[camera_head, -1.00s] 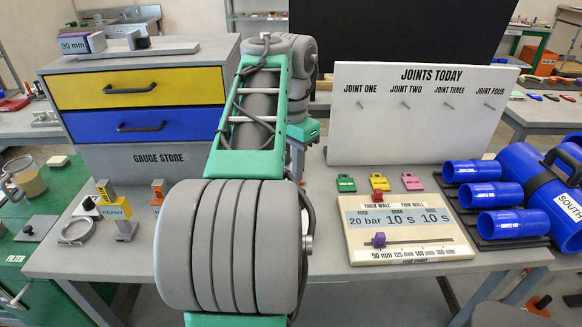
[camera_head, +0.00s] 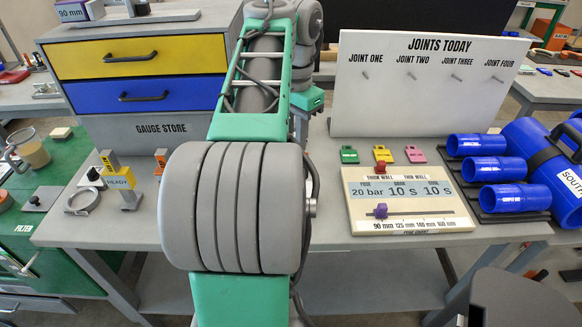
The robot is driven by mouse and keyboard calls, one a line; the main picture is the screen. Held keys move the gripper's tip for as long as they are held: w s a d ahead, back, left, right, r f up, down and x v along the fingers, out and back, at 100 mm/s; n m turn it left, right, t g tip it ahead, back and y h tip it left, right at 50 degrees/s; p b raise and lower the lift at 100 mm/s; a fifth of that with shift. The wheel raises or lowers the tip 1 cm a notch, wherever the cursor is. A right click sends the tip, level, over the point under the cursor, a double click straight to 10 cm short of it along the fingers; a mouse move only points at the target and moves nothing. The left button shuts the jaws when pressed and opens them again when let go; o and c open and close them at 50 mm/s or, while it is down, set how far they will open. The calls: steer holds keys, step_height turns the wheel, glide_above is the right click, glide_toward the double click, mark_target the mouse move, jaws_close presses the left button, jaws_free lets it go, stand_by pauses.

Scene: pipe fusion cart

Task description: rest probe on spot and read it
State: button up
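My green and grey arm fills the middle of the view, but its gripper is out of sight. A small yellow and grey stand labelled READY (camera_head: 121,180) is upright on the bench's left part. A short dark-grey piece with an orange top (camera_head: 161,160) stands behind it, partly hidden by my arm. I cannot tell which of these, if any, is the probe, and no marked spot is clearly visible. A grey ring clamp (camera_head: 82,201) lies left of the READY stand. Blue pipe pieces (camera_head: 482,170) lie on a dark rack at right, beside a large blue pipe (camera_head: 560,170) marked SOUTH.
A gauge store cabinet (camera_head: 160,128) with yellow and blue drawers stands at back left. A JOINTS TODAY board (camera_head: 430,110) with bare pegs stands behind green, yellow and pink tags (camera_head: 383,154). A fuse chart panel (camera_head: 410,200) carries a purple slider.

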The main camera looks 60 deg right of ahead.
steer(key=o, duration=0.5)
steer(key=shift+f, duration=0.2)
steer(key=shift+r, duration=0.1)
step_height(320, 180, up, 8)
steer(key=p, duration=0.7)
steer(key=w+a+f+n+t+h, duration=0.1)
steer(key=w+a+f+n, duration=0.4)
steer(key=w+a, duration=0.4)
steer(key=w+a+f+n+h, duration=0.1)
steer(key=w+a+f+n, duration=0.2)
steer(key=w+a+n, duration=0.45)
steer(key=a+f+n+t, duration=0.1)
steer(key=a+f+n, duration=0.1)
steer(key=a, duration=0.5)
steer(key=a+f+n+y, duration=0.1)
steer(key=a+f+n, duration=0.1)
steer(key=a+n, duration=0.2)
steer(key=s+a+f+n+t+y, duration=0.1)
steer(key=a+f+n, duration=0.2)
steer(key=a, duration=0.7)
steer(key=shift+a+f+t, duration=0.1)
steer(key=shift+t, duration=0.2)
